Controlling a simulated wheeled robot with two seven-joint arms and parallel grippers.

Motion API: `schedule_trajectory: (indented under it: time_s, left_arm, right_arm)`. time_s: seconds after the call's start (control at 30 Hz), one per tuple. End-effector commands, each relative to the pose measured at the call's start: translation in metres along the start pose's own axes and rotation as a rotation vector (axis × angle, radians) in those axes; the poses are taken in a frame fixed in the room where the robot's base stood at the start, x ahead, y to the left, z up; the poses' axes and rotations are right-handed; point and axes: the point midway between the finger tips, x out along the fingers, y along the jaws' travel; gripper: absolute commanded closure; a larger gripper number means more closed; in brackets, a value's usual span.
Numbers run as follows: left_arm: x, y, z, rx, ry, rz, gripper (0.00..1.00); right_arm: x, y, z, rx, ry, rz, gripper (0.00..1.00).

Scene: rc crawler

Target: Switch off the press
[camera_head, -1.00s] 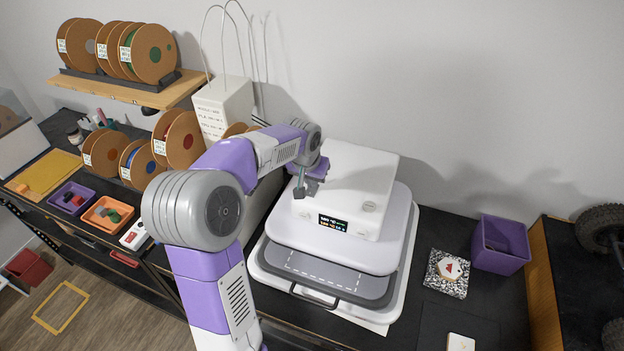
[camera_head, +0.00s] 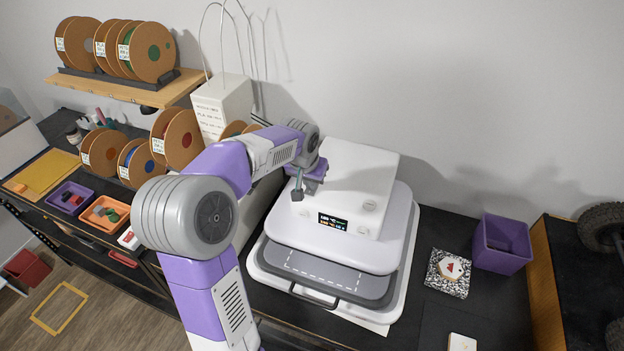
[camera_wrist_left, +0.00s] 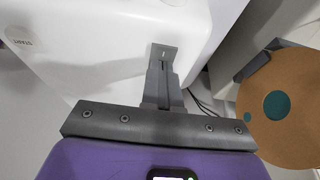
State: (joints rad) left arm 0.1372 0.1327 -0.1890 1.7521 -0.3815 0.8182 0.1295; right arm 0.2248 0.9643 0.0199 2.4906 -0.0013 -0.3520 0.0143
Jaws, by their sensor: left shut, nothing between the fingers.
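The white press (camera_head: 352,190) stands on the dark bench. Its front has a small lit display (camera_head: 333,223) and a round button (camera_head: 369,206) to the right of it. Below the head are a grey platen and a dark handle. My left gripper (camera_head: 297,194) is shut and empty at the left front of the press head, left of and above the display. In the left wrist view the shut fingers (camera_wrist_left: 162,62) lie over the white press housing (camera_wrist_left: 95,50), and a round labelled button (camera_wrist_left: 21,41) shows at the upper left. I cannot tell whether the fingertips touch the press. My right gripper is not in view.
A purple bin (camera_head: 501,244) and a patterned coaster (camera_head: 449,272) are right of the press. Filament spools (camera_head: 180,140) and a white box (camera_head: 222,105) stand left behind my arm. Small trays (camera_head: 106,213) are at the far left.

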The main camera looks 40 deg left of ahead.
Motion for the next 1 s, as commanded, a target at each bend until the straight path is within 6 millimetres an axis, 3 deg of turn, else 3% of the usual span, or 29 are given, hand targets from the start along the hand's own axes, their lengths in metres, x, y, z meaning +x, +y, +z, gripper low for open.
schedule_trajectory:
  time_s: [0.03,0.47,0.73,1.0]
  left_arm:
    - [0.005,0.0,0.009,0.0,-0.026,-0.001,1.0]
    - [-0.002,0.0,0.007,0.0,-0.026,-0.002,1.0]
    - [-0.046,0.004,-0.008,0.004,-0.011,0.001,1.0]
    - [-0.104,0.003,-0.007,0.004,-0.003,0.001,1.0]
  right_arm:
    - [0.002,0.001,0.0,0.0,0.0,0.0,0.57]
    - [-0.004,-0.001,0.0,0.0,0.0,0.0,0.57]
    - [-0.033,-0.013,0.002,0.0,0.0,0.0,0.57]
    - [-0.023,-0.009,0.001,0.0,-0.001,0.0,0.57]
